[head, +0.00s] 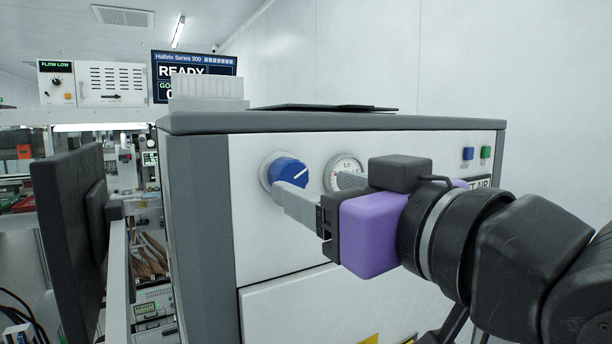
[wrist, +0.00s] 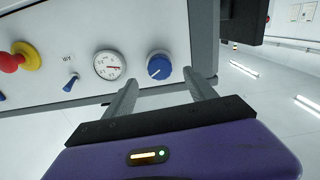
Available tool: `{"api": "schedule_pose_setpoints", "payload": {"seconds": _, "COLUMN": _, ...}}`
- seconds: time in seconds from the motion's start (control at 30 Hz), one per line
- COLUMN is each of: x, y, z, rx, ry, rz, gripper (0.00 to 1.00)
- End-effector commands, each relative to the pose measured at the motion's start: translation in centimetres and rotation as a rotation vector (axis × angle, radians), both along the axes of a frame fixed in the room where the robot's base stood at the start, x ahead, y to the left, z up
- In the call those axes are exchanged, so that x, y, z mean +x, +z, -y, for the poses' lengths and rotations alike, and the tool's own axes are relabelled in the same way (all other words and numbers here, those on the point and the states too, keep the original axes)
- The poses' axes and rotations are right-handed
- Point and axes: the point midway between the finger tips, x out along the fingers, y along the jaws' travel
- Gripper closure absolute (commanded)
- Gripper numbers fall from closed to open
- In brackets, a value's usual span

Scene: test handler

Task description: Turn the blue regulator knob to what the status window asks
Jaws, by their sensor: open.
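The blue regulator knob (head: 289,170) with a white pointer line sits on the white front panel of the machine. In the head view the line points up and to the right. The knob also shows in the wrist view (wrist: 159,66), beyond the fingertips and between their lines. My gripper (head: 287,196) is in front of the panel, its fingers spread and empty, with the near finger overlapping the knob's lower edge in the head view. I cannot tell whether it touches. The round pressure gauge (head: 345,170) is right of the knob, partly hidden by my gripper. The status window (head: 188,76) reads READY; its lower lines are partly covered.
A red and yellow emergency button (wrist: 20,57) and a small blue toggle switch (wrist: 71,82) are on the same panel. Blue and green buttons (head: 476,154) sit at its right. A dark monitor (head: 70,230) stands at the left. A flat black item lies on the machine's top.

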Motion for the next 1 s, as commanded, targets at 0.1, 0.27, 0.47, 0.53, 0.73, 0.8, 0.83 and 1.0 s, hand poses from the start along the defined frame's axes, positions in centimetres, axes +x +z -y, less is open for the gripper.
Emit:
{"api": "schedule_pose_setpoints", "payload": {"seconds": 0.1, "x": 1.7, "y": 0.2, "z": -1.2, "rx": -0.001, "ry": 0.001, "rz": -0.004, "gripper": 0.35}}
{"api": "schedule_pose_setpoints", "payload": {"seconds": 0.27, "x": 3.5, "y": 0.2, "z": -2.4, "rx": 0.0, "ry": 0.0, "rz": -0.002, "gripper": 0.35}}
{"api": "schedule_pose_setpoints", "payload": {"seconds": 0.47, "x": 4.6, "y": 0.0, "z": -3.1, "rx": 0.001, "ry": 0.0, "rz": -0.001, "gripper": 0.35}}
{"api": "schedule_pose_setpoints", "payload": {"seconds": 0.53, "x": 4.7, "y": 0.0, "z": -3.2, "rx": 0.001, "ry": 0.0, "rz": 0.0, "gripper": 0.35}}
{"api": "schedule_pose_setpoints", "payload": {"seconds": 0.73, "x": 4.7, "y": 0.0, "z": -3.2, "rx": 0.001, "ry": -0.001, "rz": 0.002, "gripper": 0.35}}
{"api": "schedule_pose_setpoints", "payload": {"seconds": 0.8, "x": 4.7, "y": 0.0, "z": -3.2, "rx": 0.001, "ry": -0.001, "rz": 0.002, "gripper": 0.49}}
{"api": "schedule_pose_setpoints", "payload": {"seconds": 0.83, "x": 4.7, "y": 0.0, "z": -3.2, "rx": 0.001, "ry": -0.001, "rz": 0.002, "gripper": 0.55}}
{"api": "schedule_pose_setpoints", "payload": {"seconds": 1.0, "x": 4.7, "y": 0.0, "z": -3.2, "rx": 0.001, "ry": -0.001, "rz": 0.002, "gripper": 0.88}}
